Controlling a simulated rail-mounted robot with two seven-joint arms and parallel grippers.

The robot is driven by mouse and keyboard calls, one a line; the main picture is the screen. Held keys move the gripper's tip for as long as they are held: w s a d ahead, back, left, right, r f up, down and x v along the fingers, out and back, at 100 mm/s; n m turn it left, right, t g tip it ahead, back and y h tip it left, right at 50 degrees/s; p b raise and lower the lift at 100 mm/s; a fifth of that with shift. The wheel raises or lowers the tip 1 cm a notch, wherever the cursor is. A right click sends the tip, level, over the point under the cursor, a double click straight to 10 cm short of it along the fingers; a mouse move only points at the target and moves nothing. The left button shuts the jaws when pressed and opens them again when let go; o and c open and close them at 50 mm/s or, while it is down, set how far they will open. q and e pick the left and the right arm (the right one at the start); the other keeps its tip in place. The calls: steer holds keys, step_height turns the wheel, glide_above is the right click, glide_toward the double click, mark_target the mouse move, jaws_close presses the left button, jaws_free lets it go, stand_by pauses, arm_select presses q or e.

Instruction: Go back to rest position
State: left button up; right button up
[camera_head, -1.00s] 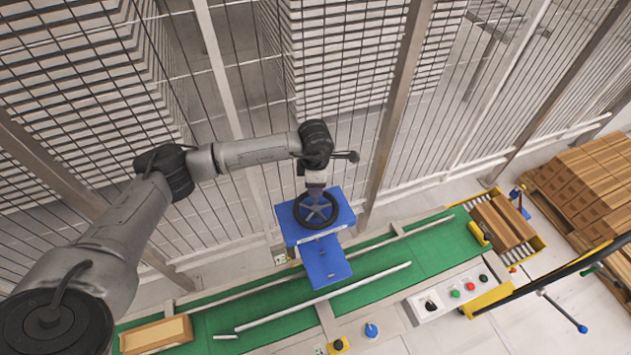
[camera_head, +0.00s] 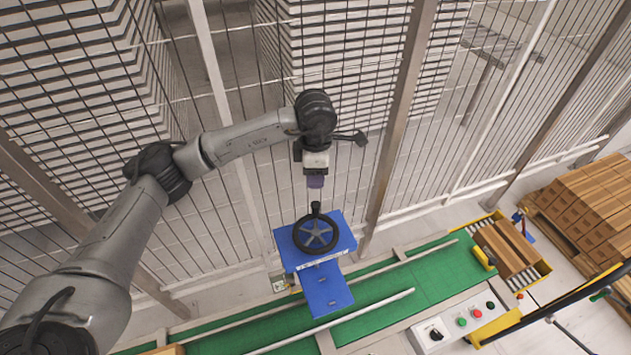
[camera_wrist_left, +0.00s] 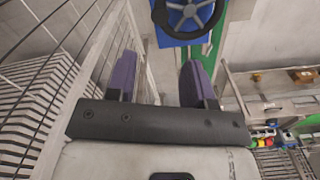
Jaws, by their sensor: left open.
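My left gripper (camera_head: 316,184) is above the black handwheel (camera_head: 316,236), apart from it, with nothing held. In the left wrist view its two purple fingers (camera_wrist_left: 157,78) stand wide apart. The handwheel has grey spokes and an upright knob, and sits on a blue box-shaped stand (camera_head: 345,246) beside the green conveyor. The handwheel also shows at the top of the left wrist view (camera_wrist_left: 188,12), beyond the fingers. My right gripper is in neither view.
A metal grid fence with posts (camera_head: 398,110) runs close behind my left arm. The green conveyor (camera_head: 425,275) carries white rails, with cardboard boxes (camera_head: 505,250) at its right end. A control panel (camera_head: 458,322) with buttons is in front. Stacked brown boxes (camera_head: 590,205) stand at right.

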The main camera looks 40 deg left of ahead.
arm_select(q)
steer(key=shift+r, duration=0.3)
stand_by(0.5)
